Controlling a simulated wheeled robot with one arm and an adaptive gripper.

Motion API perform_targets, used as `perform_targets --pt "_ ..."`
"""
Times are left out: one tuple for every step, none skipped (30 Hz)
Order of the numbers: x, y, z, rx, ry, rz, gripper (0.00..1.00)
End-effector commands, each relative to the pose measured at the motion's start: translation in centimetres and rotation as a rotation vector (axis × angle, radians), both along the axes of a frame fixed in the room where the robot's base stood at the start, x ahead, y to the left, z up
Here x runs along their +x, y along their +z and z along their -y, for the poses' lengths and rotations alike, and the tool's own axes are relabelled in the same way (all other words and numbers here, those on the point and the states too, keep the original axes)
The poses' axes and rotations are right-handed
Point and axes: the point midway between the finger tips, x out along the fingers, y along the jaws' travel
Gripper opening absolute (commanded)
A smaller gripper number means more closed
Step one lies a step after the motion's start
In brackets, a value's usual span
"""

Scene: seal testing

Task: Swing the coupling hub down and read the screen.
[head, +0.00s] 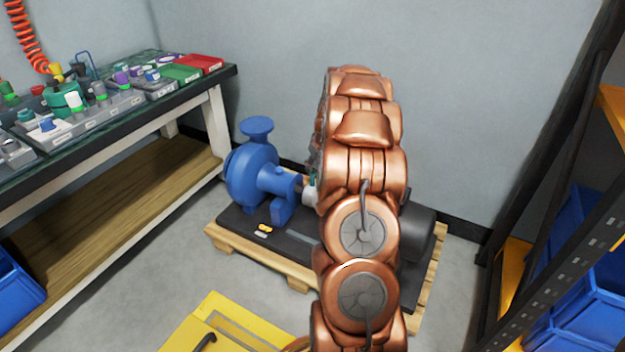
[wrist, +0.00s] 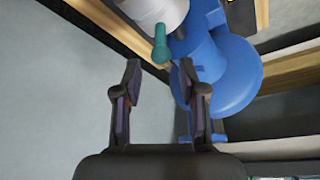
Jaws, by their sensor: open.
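A blue pump (head: 252,175) stands on a dark base plate on a wooden pallet, partly behind my arm. A white cylindrical part, seemingly the coupling hub (head: 310,195), sits at the end of its shaft. It also shows at the top of the wrist view (wrist: 155,10), with a teal handle (wrist: 160,44) sticking out from it. My gripper (wrist: 160,68) is open and empty, and the handle's rounded end lies near the gap between its fingertips. I cannot tell the depth between them. In the head view my copper arm hides the gripper. No screen can be made out.
A dark motor (head: 417,235) stands right of my arm on the pallet (head: 295,281). A workbench (head: 120,113) with trays of fittings is on the left. A shelf rack with blue bins (head: 585,285) is on the right. A yellow object (head: 205,325) is at the front.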

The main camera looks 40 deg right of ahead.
Motion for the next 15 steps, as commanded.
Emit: perform_targets --pt "0.2 -0.8 0.0 0.001 0.0 -0.002 0.41" --pt "0.3 -1.1 0.0 0.001 0.0 -0.001 0.41" --pt "0.5 -1.6 0.1 0.002 -0.001 -0.002 0.41" --pt "0.6 -2.0 0.1 0.002 -0.001 -0.002 0.41" --pt "0.8 -2.4 0.2 0.001 0.0 -0.002 0.41" --pt "1.0 -3.0 0.2 0.001 0.0 -0.002 0.41" --pt "1.2 -3.4 0.3 0.001 0.0 -0.002 0.41" --pt "1.3 -3.8 0.3 0.001 0.0 -0.002 0.41" --pt "1.6 -4.4 0.4 0.002 0.0 -0.003 0.41" --pt "1.7 -4.8 0.4 0.003 0.001 -0.002 0.41" --pt "1.9 -5.2 0.4 0.002 0.0 -0.003 0.41" --pt "2.0 -5.6 0.5 0.002 0.0 -0.003 0.41" --pt "2.2 -5.8 0.6 0.002 0.0 -0.003 0.41" --pt "2.3 -6.0 0.6 0.001 0.0 -0.002 0.41" --pt "2.4 -6.2 0.7 0.0 0.0 -0.001 0.41"
